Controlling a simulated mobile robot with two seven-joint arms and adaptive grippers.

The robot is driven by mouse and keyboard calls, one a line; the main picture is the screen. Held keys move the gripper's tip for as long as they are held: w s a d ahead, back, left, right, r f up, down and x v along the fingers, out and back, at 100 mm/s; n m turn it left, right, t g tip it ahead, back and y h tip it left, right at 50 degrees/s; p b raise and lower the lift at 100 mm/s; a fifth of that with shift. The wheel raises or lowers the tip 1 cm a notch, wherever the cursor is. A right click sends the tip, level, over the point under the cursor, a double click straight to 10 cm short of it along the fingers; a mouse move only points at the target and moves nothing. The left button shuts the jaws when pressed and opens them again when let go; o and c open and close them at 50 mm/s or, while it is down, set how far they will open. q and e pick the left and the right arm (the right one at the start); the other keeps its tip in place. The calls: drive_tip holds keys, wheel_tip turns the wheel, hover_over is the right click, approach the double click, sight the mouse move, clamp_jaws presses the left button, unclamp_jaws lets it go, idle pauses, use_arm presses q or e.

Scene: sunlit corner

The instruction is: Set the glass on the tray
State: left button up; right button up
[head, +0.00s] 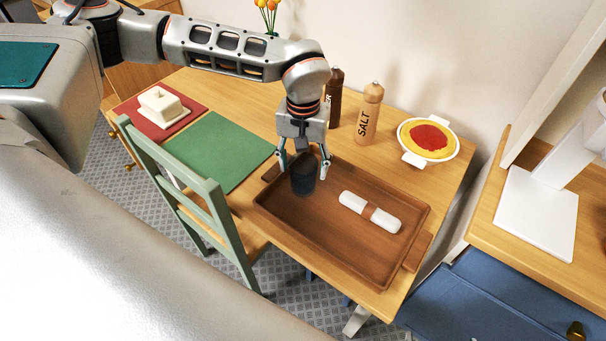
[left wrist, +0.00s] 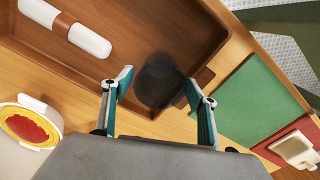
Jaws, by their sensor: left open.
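The dark, see-through glass (head: 303,180) stands upright inside the left end of the brown wooden tray (head: 334,250), near its far-left corner. In the left wrist view the glass (left wrist: 157,80) shows beyond and between the fingertips, inside the tray's corner next to a handle. My left gripper (head: 303,170) points down at the glass, its teal-tipped fingers open on either side. I see a gap between the fingers and the glass in the left wrist view (left wrist: 160,86). My right gripper is in neither view.
A white roll with a brown band (head: 370,212) lies in the tray. A salt mill (head: 369,115), a dark pepper mill (head: 335,98) and a white dish (head: 428,140) stand behind. A green mat (head: 218,150), a butter dish (head: 163,107) and a green chair (head: 190,190) are left.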

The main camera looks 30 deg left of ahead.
use_arm(q)
wheel_tip(320, 180, up, 7)
idle(0.3)
idle(0.5)
